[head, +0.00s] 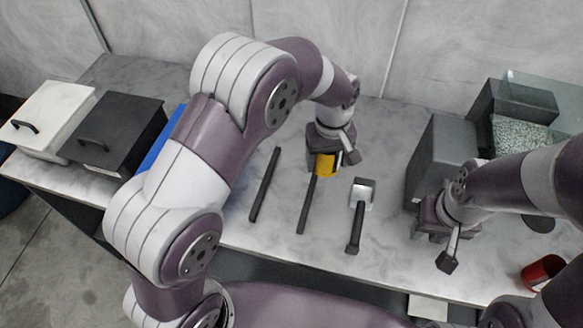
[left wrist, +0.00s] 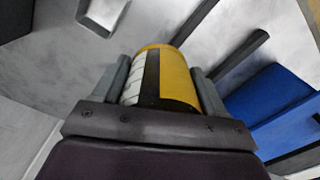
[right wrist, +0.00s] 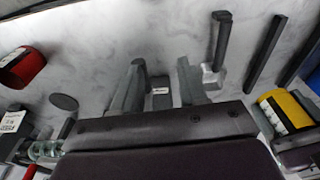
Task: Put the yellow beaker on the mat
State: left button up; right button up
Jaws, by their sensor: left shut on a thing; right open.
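The yellow beaker (head: 325,166) has a dark band and a white scale panel. My left gripper (head: 336,155) is shut on it, over the back middle of the table. In the left wrist view the beaker (left wrist: 178,80) sits between the two fingers (left wrist: 162,88). It also shows in the right wrist view (right wrist: 284,112). My right gripper (head: 440,245) is open and empty, front right (right wrist: 162,88).
Two dark bars (head: 264,185) (head: 307,204) and a silver-headed tool (head: 361,192) lie mid-table. A grey block (head: 440,155), a box of granules (head: 520,133) and a red cup (head: 541,272) stand right. A black box (head: 118,130) and white box (head: 50,115) stand left.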

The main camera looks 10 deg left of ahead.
pick_arm(q)
jog(key=a+f, duration=0.1)
jog(key=a, duration=0.2)
jog(key=s+a+f+p, duration=0.1)
jog(key=a+f, duration=0.1)
jog(key=a, duration=0.1)
jog(key=a+f, duration=0.2)
jog(key=a, duration=0.1)
jog(key=shift+s+f, duration=0.2)
jog(key=shift+s, duration=0.2)
jog(key=f, duration=0.1)
jog(key=f+p, duration=0.1)
jog(key=shift+s+d+f, duration=0.15)
jog(key=shift+s+f, duration=0.05)
jog(key=shift+f, duration=0.2)
jog(key=shift+s+f, duration=0.1)
jog(key=shift+f, duration=0.3)
pick_arm(e)
jog(key=r, duration=0.2)
jog(key=shift+s+r, duration=0.35)
pick_arm(q)
jog(key=shift+f, duration=0.1)
jog(key=shift+f+b, duration=0.3)
jog(key=shift+f, duration=0.2)
jog(key=o, duration=1.1)
jog(key=shift+c, duration=0.2)
pick_arm(e)
jog(key=shift+a+f, duration=0.15)
jog(key=shift+f, duration=0.15)
